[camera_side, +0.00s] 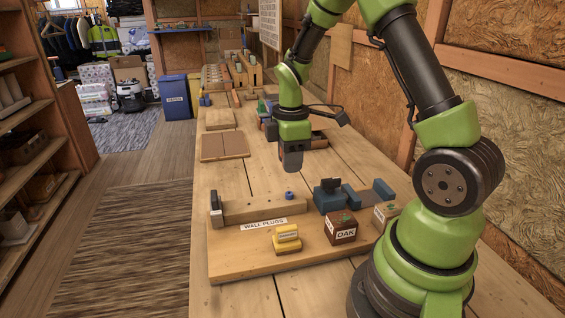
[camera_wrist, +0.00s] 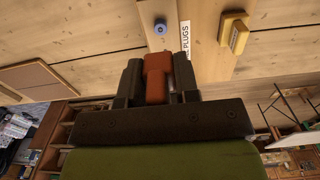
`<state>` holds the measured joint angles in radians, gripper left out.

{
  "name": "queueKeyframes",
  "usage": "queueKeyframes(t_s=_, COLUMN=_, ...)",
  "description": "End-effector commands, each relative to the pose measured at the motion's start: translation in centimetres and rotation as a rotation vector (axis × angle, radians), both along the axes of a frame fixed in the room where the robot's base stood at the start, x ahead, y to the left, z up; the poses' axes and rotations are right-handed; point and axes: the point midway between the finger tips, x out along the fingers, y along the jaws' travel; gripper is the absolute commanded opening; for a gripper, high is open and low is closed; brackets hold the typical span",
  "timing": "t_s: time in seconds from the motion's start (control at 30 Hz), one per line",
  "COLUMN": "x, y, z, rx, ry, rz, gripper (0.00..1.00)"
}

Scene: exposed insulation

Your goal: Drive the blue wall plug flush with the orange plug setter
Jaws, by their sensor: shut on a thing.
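The blue wall plug (camera_side: 289,195) is a short blue cylinder standing proud of the wooden board near its back edge. It also shows in the wrist view (camera_wrist: 160,27), with a dark hole in its top. My gripper (camera_side: 291,160) is above and behind the plug in the side view, pointing down, with a clear gap between them. In the wrist view my gripper (camera_wrist: 158,62) is shut on the orange plug setter (camera_wrist: 157,78), a reddish-orange block between the dark fingers. The setter's far end is hard to make out, and the side view hardly shows it.
The board (camera_side: 245,262) carries a WALL PLUGS label (camera_side: 263,224), a yellow block (camera_side: 286,238), an OAK block (camera_side: 341,228) and a wooden bar (camera_side: 262,211). A blue vise (camera_side: 330,195) stands to the right. Brown panels (camera_side: 225,146) lie behind left.

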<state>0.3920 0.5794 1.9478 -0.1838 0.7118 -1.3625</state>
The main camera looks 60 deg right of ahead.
Motion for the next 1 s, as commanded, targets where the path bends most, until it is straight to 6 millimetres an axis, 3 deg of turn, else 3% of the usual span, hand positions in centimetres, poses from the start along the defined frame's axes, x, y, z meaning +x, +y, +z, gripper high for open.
queueKeyframes(t_s=0.5, x=0.0, y=0.1, z=-4.9, rx=0.001, ry=0.003, rz=-0.001, gripper=0.1)
queueKeyframes(t_s=1.0, x=0.0, y=0.1, z=-5.3, rx=0.001, ry=0.001, rz=-0.001, gripper=0.1)
